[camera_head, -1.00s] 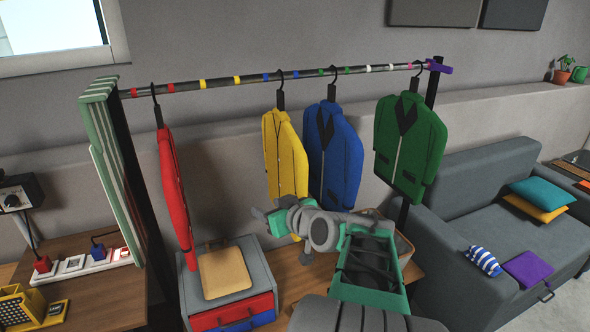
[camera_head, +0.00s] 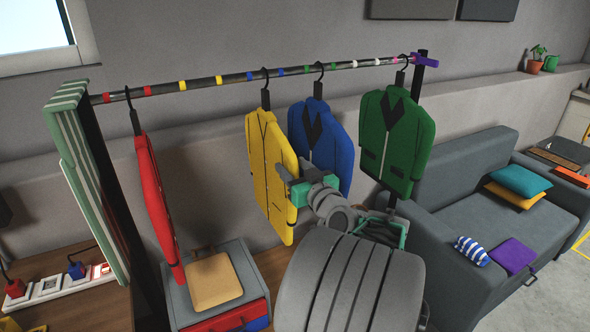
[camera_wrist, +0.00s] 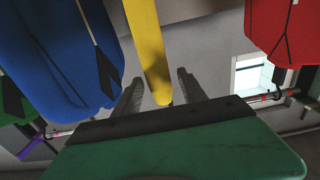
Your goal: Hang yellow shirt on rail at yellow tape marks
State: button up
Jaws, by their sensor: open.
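The yellow shirt (camera_head: 268,165) hangs from a black hanger hooked on the rail (camera_head: 205,81), between two blue tape marks. Two yellow tape marks (camera_head: 182,85) (camera_head: 220,78) lie on the rail to the left of its hook. My gripper (camera_head: 288,184) is open at the right edge of the yellow shirt. In the wrist view, the shirt (camera_wrist: 149,45) shows edge-on, its narrow end between the spread fingers of my gripper (camera_wrist: 160,88). I cannot tell whether either finger touches it.
A blue shirt (camera_head: 330,140) hangs close to the right of the yellow one, then a green shirt (camera_head: 396,140). A red shirt (camera_head: 156,200) hangs at the left. A grey drawer box (camera_head: 240,258) stands below. The rail between red and yellow shirts is free.

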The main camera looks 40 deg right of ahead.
aim_at(285, 157)
jog(key=p+x, duration=0.1)
jog(key=x, duration=0.3)
jog(key=shift+w+d, duration=0.1)
jog(key=shift+w, duration=0.3)
jog(key=shift+c, duration=0.2)
grip_shut()
jog(key=shift+r, duration=0.4)
jog(key=shift+b, duration=0.3)
